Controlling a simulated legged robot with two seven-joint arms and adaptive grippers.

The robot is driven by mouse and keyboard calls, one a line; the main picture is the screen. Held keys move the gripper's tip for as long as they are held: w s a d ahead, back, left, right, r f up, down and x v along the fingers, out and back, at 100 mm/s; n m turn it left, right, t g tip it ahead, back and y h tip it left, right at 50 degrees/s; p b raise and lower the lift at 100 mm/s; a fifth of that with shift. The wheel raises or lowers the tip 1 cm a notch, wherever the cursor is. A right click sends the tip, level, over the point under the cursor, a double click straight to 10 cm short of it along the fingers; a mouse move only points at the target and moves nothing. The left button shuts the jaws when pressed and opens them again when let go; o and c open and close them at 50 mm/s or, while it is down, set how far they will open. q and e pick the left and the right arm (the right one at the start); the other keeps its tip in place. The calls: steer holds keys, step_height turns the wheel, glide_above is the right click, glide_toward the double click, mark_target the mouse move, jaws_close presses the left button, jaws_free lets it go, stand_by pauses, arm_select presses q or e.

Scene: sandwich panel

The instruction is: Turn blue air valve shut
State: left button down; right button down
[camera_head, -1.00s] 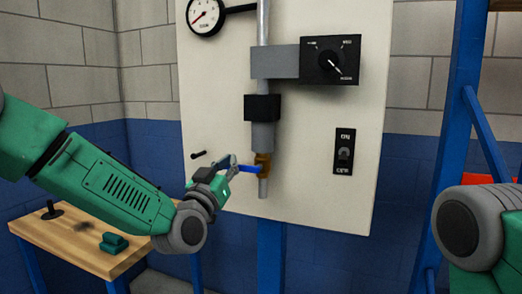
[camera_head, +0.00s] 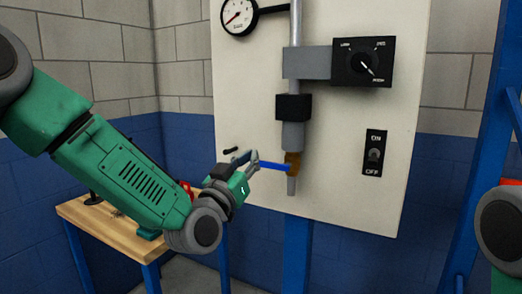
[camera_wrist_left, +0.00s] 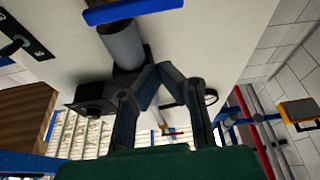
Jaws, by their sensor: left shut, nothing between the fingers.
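The blue valve handle (camera_head: 274,166) points left, about level, from the brass valve body (camera_head: 293,160) low on the pipe. My left gripper (camera_head: 255,157) is at the handle's left end; whether it touches cannot be told from the head view. In the left wrist view the gripper's fingers (camera_wrist_left: 160,70) are shut with nothing between them. The blue handle (camera_wrist_left: 135,11) lies across the top of that view, apart from the fingertips in the picture. My right gripper is out of view; only part of my right arm shows at the right edge.
A white panel (camera_head: 345,190) carries a gauge (camera_head: 238,14), a dial box (camera_head: 362,62) and an ON/OFF switch (camera_head: 375,153). A black peg (camera_head: 231,150) sticks out near my left gripper. A wooden table (camera_head: 120,237) stands below my left arm. Blue posts stand at the right.

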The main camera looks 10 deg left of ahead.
arm_select(q)
steer(key=v, duration=0.4)
steer(key=shift+s+a+f, duration=0.1)
steer(key=shift+a+f, duration=0.05)
steer(key=shift+a, duration=0.2)
steer(key=shift+d, duration=0.1)
steer(key=s+a+f+g+y, duration=0.1)
steer(key=s+f+g, duration=0.25)
steer(key=f, duration=0.65)
steer(key=s+a+f+g+y, duration=0.1)
steer(key=s+f+g, duration=0.25)
steer(key=f, duration=0.65)
steer(key=s+a+f+g+y, duration=0.1)
steer(key=s+f+g, duration=0.25)
steer(key=f, duration=0.75)
steer(key=s+a+f+g+y, duration=0.1)
steer(key=s+a+f+g, duration=0.2)
steer(key=s, duration=0.6)
steer(key=s+a+f+n+g+y, duration=0.1)
steer(key=s+a+f+g, duration=0.2)
steer(key=s, duration=0.7)
steer(key=s+a+f+n+g+y, duration=0.1)
steer(key=s+a+f+g, duration=0.2)
steer(key=s+a+f, duration=0.3)
steer(key=s+f, duration=0.3)
steer(key=s, duration=0.1)
steer(key=shift+a+f+g+y, duration=0.2)
steer(key=shift+a+g+y, duration=0.05)
steer(key=shift+g+y, duration=0.15)
